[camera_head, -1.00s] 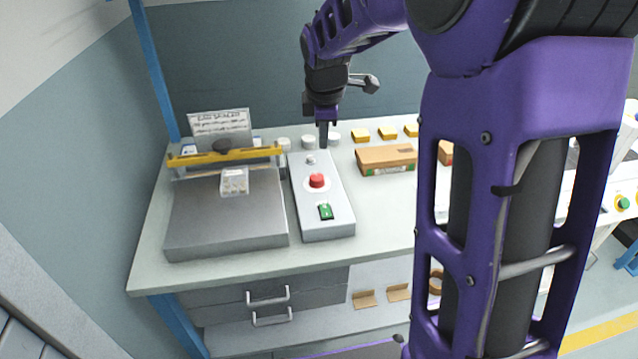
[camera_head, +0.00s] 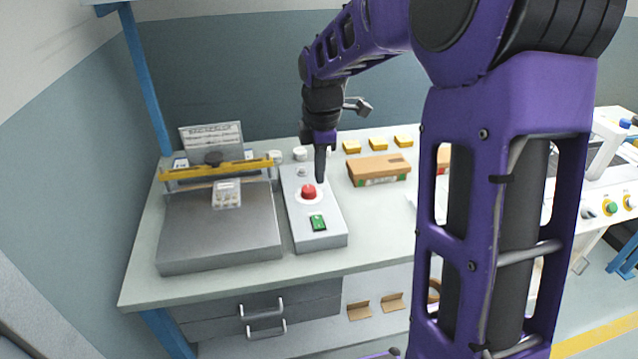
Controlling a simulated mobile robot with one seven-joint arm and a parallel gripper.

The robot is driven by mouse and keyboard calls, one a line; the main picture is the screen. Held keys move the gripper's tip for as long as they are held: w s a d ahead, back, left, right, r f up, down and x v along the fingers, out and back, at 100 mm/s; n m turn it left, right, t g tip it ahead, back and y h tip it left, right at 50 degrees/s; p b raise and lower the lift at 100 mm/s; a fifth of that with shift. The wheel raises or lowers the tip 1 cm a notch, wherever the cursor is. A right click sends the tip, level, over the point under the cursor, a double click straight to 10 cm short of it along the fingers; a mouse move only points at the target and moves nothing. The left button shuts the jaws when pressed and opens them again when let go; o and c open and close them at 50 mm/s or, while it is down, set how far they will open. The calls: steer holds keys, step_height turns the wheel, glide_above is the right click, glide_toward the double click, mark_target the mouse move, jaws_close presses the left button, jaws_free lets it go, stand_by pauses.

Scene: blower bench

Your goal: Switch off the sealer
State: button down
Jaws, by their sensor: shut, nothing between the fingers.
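The sealer (camera_head: 222,240) is a grey flat machine with a yellow bar (camera_head: 215,172) across its back, on the left of the bench. A grey control box (camera_head: 319,238) stands just right of it. It carries a red round button (camera_head: 308,191) on a pale ring, a green rocker switch (camera_head: 318,222) nearer the front, and a small light knob (camera_head: 302,172) at the back. My gripper (camera_head: 320,180) is shut and empty, pointing down at the box's back right, just right of the red button. I cannot tell how high its tip is above the box.
A cardboard box (camera_head: 379,168) lies right of the control box, with several yellow blocks (camera_head: 377,143) behind it. A clear small pack (camera_head: 227,194) sits on the sealer. A sign (camera_head: 211,136) stands behind. My arm hides the bench's right part.

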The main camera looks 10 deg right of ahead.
mark_target(318, 219)
steer(key=f, duration=0.4)
steer(key=w+f+b, duration=0.1)
steer(key=f, duration=0.7)
steer(key=shift+w+f+b, duration=0.15)
steer(key=shift+w+b, duration=0.1)
steer(key=shift+b, duration=0.1)
steer(key=shift+f, duration=0.25)
steer(key=shift+s, duration=0.2)
